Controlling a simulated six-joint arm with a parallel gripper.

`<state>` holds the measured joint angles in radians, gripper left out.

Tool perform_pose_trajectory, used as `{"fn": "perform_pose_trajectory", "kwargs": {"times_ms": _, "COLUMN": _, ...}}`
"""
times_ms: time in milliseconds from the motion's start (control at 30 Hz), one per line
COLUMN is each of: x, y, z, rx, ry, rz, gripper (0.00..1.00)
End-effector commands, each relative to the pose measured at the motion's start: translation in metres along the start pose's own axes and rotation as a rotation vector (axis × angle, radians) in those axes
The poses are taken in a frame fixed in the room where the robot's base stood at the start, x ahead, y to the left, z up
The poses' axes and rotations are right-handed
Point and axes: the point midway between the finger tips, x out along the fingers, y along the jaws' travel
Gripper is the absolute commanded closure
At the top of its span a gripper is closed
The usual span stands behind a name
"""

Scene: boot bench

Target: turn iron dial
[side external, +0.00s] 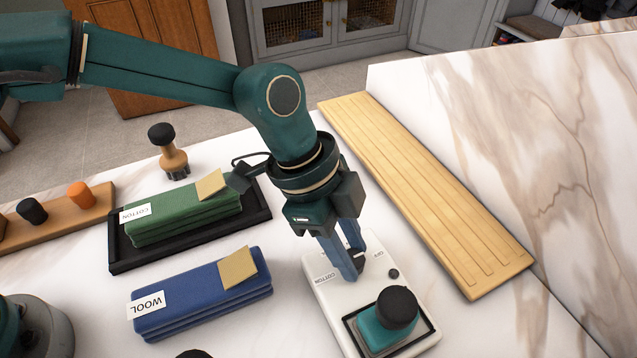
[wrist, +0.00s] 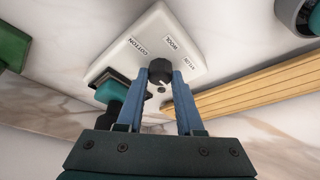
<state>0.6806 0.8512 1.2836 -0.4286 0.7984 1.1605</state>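The iron dial (wrist: 160,72) is a small round black knob on a white base (wrist: 185,22) with labels around it. The teal iron (side external: 383,330) with a black knob sits on the base's near end.
Folded blue cloth (side external: 200,300) labelled WOOL lies left. Green cloth (side external: 185,218) labelled COTTON lies in a black tray (side external: 125,262). A wooden-handled stamp (side external: 172,160), a peg rack (side external: 60,215) and a ridged wooden board (side external: 430,190) stand around. A small black button (side external: 394,273) is close by.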

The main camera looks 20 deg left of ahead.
Motion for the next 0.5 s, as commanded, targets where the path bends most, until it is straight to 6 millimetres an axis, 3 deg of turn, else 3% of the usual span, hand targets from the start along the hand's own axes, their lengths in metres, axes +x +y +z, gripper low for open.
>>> {"fn": "perform_pose_trajectory", "kwargs": {"times_ms": 500, "x": -0.0008, "y": 0.0011, "z": -0.0005, "rx": -0.076, "ry": 0.0, "rz": -0.032, "gripper": 1.0}}
